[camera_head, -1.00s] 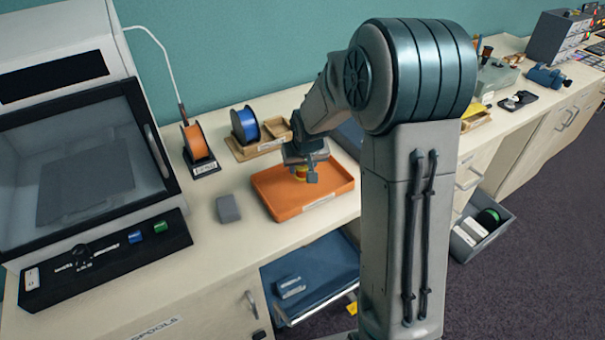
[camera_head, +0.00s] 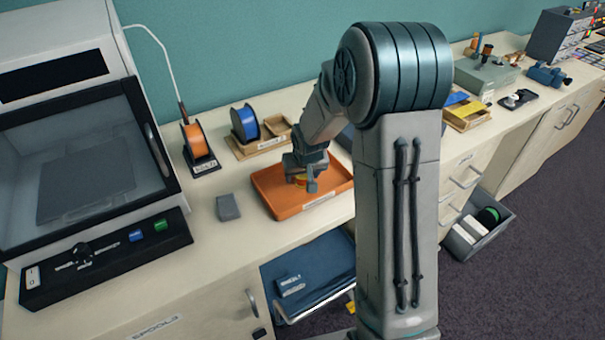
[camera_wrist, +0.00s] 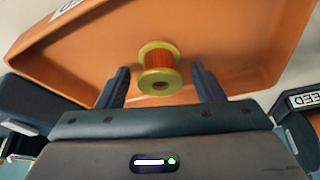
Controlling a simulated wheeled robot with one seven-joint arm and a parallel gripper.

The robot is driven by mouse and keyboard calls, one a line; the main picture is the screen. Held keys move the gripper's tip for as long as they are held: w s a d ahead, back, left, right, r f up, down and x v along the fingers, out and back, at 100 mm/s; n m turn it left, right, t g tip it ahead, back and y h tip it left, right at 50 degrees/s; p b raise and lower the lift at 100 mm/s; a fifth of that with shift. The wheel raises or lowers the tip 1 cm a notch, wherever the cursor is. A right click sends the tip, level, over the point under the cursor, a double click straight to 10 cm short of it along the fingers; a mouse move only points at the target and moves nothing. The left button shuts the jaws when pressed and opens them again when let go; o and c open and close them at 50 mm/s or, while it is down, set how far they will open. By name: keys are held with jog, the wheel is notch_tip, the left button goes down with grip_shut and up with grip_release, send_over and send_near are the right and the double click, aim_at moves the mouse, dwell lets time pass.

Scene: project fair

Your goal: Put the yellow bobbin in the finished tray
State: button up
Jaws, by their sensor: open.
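The yellow bobbin (camera_wrist: 158,68), with yellow flanges and an orange-red winding, is in the orange tray (camera_head: 268,199). My gripper (camera_wrist: 160,84) is open, with one finger to each side of the bobbin and gaps on both sides. In the head view, my gripper (camera_head: 308,186) is low over the tray, and the bobbin (camera_head: 301,180) shows partly behind it. I cannot read the white label on the tray's front, so I cannot tell whether it is the finished tray.
Orange (camera_head: 194,140) and blue (camera_head: 244,124) spools stand behind the tray, and a grey block (camera_head: 228,207) lies left of it. A machine with a glass front (camera_head: 75,150) is at the left.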

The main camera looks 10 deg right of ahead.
jog(key=v, duration=1.1)
jog(key=s+r, duration=0.2)
jog(key=s, duration=1)
jog(key=s+r+g, duration=0.1)
jog(key=s+r, duration=0.2)
jog(key=s, duration=0.9)
jog(key=shift+d+r, duration=0.15)
jog(key=shift+r, duration=0.15)
